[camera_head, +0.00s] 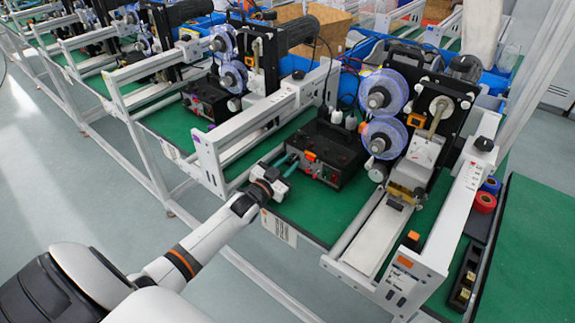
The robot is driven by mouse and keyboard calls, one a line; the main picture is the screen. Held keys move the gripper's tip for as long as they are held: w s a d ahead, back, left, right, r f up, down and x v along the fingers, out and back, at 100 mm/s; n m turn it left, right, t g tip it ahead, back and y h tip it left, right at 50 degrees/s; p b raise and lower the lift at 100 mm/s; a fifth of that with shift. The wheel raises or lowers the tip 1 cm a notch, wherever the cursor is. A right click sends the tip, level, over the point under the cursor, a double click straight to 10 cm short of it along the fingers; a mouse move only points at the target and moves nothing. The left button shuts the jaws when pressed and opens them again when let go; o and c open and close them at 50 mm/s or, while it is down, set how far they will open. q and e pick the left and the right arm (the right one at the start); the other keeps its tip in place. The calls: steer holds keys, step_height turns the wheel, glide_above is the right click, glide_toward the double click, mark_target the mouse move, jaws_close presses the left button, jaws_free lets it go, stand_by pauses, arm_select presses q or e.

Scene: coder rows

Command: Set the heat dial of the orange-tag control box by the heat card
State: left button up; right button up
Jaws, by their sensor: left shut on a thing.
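The control box (340,152) is black and stands on the green bench top, with an orange tag (310,156) on its front face. My left gripper (286,164) is at the left end of that face, its fingers shut on what looks to be the heat dial. The fingers hide the dial, so its setting cannot be read. A white printed card (279,228), perhaps the heat card, hangs at the front edge of the bench below the gripper. Its print is too small to read. My right gripper is not in view.
A machine with blue-violet reels (384,92) stands right of the box. White frame rails flank this bay. Another black control box (207,98) sits in the bay to the left. Red and blue tape rolls (485,202) lie at right. Green bench in front of the box is clear.

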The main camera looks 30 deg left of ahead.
arm_select(q)
steer(key=o, duration=1)
steer(key=s, duration=1.2)
steer(key=shift+a+f+b, duration=0.2)
steer(key=shift+b, duration=0.15)
